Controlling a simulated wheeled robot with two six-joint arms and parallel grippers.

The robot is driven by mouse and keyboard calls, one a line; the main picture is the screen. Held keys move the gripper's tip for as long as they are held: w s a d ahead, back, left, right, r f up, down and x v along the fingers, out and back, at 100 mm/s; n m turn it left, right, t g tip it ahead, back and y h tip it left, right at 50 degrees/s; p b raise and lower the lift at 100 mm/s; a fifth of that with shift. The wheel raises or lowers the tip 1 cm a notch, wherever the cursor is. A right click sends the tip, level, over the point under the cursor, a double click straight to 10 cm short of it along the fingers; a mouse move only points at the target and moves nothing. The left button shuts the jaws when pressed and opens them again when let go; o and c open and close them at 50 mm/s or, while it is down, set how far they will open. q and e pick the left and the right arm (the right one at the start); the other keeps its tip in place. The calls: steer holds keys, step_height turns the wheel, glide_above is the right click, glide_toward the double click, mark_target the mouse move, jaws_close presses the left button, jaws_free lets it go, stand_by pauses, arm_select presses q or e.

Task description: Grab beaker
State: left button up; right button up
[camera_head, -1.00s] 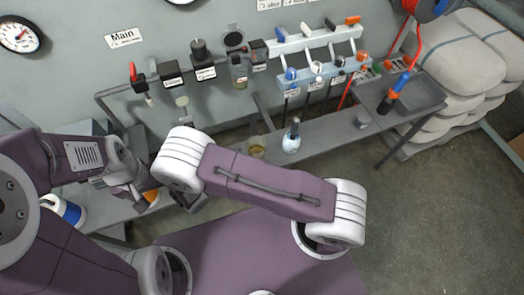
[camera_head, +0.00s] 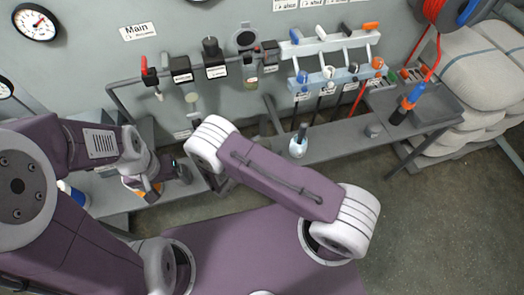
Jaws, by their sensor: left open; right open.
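No beaker shows clearly now. A round flask with bluish-white contents and a dark neck (camera_head: 298,146) stands on the bench just right of that arm. My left gripper (camera_head: 168,178) is over the left part of the bench, by an orange item (camera_head: 153,193). It is open, but its fingertips are small and partly hidden. My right gripper is hidden behind its own arm.
White sacks (camera_head: 485,65) lie beyond.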

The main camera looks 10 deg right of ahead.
steer(key=shift+w+d+f, duration=0.15)
steer(key=shift+w+d, duration=0.05)
steer(key=shift+s, duration=0.1)
steer(key=c, duration=1.5)
steer(key=shift+r, duration=0.2)
steer(key=shift+r+p, duration=0.5)
steer(key=shift+r, duration=4.35)
